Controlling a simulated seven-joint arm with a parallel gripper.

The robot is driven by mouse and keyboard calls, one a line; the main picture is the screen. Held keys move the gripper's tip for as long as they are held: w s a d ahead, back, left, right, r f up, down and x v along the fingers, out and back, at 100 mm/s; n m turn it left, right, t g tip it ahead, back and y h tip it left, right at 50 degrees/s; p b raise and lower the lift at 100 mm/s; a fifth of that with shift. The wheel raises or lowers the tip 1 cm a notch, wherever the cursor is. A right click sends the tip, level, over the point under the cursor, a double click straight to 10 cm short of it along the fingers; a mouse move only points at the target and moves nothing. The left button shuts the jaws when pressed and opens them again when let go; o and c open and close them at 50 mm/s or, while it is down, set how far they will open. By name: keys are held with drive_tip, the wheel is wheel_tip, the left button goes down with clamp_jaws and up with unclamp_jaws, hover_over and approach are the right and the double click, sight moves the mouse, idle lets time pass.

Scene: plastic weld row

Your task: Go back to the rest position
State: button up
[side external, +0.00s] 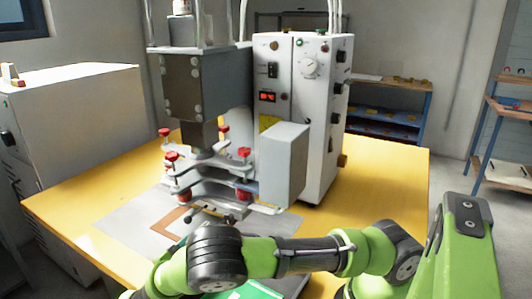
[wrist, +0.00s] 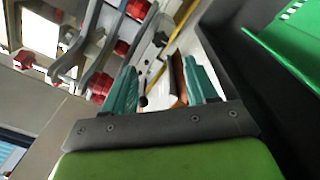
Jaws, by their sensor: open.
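My gripper (wrist: 160,68) shows in the wrist view with its two teal fingers apart. Nothing is seen held between them. Past the fingertips lie a brown edge and a pale surface. In the side external view my green and black arm reaches low across the front of the yellow table (side external: 390,185), and its joints mostly hide the gripper. The welding machine (side external: 190,85), with red knobs on its clamps, stands behind the arm. Its red knobs (wrist: 102,82) also show at the left of the wrist view, beside the fingers.
A grey plate (side external: 125,222) with a brown frame (side external: 172,222) lies before the machine. A white control cabinet (side external: 315,120) stands behind it. A green bin (side external: 255,290) is partly hidden by my arm; a green part (wrist: 290,45) shows at right in the wrist view. The table's right side is clear.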

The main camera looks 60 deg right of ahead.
drive_tip(key=shift+a, duration=0.45)
drive_tip(key=s+d+r+m+g+y, duration=0.3)
drive_tip(key=s+d+r+m+y, duration=0.2)
drive_tip(key=s+r+y, duration=0.45)
drive_tip(key=s+a+r+m+t+y, duration=0.2)
drive_tip(key=s+r+m+t+y, duration=0.5)
drive_tip(key=s+r+t+y, duration=0.2)
wheel_tip(320, 180, up, 2)
drive_tip(key=shift+a+m+t+y, duration=0.3)
drive_tip(key=shift+a+t+y, duration=0.1)
drive_tip(key=shift+t+y, duration=0.3)
